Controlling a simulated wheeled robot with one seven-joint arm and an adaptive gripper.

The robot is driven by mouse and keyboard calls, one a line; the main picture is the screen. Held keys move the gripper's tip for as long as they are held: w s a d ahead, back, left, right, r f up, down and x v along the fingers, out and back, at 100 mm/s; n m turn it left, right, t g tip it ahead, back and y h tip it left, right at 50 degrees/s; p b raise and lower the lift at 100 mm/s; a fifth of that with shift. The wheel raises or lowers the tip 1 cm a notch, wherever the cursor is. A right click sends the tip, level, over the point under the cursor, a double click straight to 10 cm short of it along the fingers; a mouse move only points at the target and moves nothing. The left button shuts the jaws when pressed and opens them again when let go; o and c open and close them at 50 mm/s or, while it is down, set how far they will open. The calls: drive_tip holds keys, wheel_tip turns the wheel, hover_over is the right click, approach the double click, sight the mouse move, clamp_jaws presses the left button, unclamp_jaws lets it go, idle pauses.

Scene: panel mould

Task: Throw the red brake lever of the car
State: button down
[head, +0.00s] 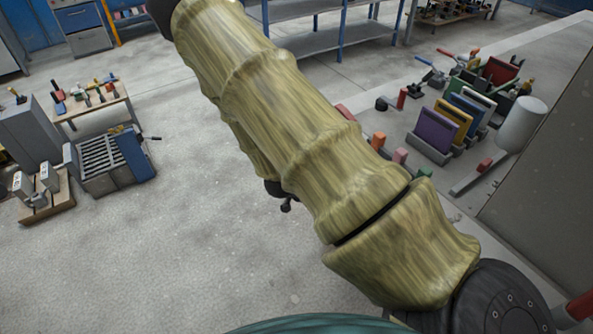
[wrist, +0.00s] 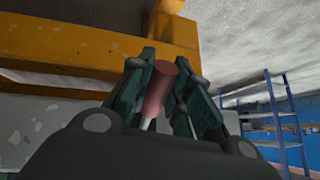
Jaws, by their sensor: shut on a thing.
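In the wrist view my gripper (wrist: 162,68) has its dark green fingers on either side of a red cylindrical handle (wrist: 158,90), and is shut on it. A short pale metal shaft shows below the red grip. This looks like the red brake lever; the handle leans slightly. A yellow-orange beam (wrist: 80,48) of a structure stands close behind it. In the head view my arm crosses the middle and hides much of the floor; I cannot make out the gripper or the held lever there.
In the head view, a large grey panel (head: 545,165) stands at the right. Coloured plates in a rack, including a purple one (head: 433,132), and a white cylinder (head: 522,124) are near it. A workbench (head: 92,105) and a grey-blue machine (head: 108,165) stand left. Floor (head: 200,240) at lower left is clear.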

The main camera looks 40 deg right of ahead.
drive_tip(key=shift+w, duration=0.1)
idle(0.3)
drive_tip(key=c, duration=1.3)
unclamp_jaws()
drive_tip(key=shift+d+f, duration=0.1)
drive_tip(key=shift+f, duration=0.05)
drive_tip(key=v, duration=1.2)
drive_tip(key=s+a+f+n+y, duration=0.3)
drive_tip(key=s+a+f+n, duration=0.2)
drive_tip(key=s+f+n, duration=0.55)
drive_tip(key=s+a+f+n+y, duration=0.1)
drive_tip(key=s+a+f+n, duration=0.1)
drive_tip(key=s+a+f, duration=0.1)
drive_tip(key=s+a+f+n+g+y, duration=0.1)
drive_tip(key=s+a+f+n+y, duration=0.1)
drive_tip(key=s, duration=0.5)
drive_tip(key=s+a+f+n+g+y, duration=0.1)
drive_tip(key=s+a+f+n, duration=0.2)
drive_tip(key=s+a+f, duration=0.1)
drive_tip(key=shift+s+a+y, duration=0.2)
drive_tip(key=shift+s+a, duration=0.1)
drive_tip(key=shift+a, duration=0.35)
drive_tip(key=shift+s+a+y, duration=0.2)
drive_tip(key=shift+s+a, duration=0.1)
drive_tip(key=shift+a, duration=0.35)
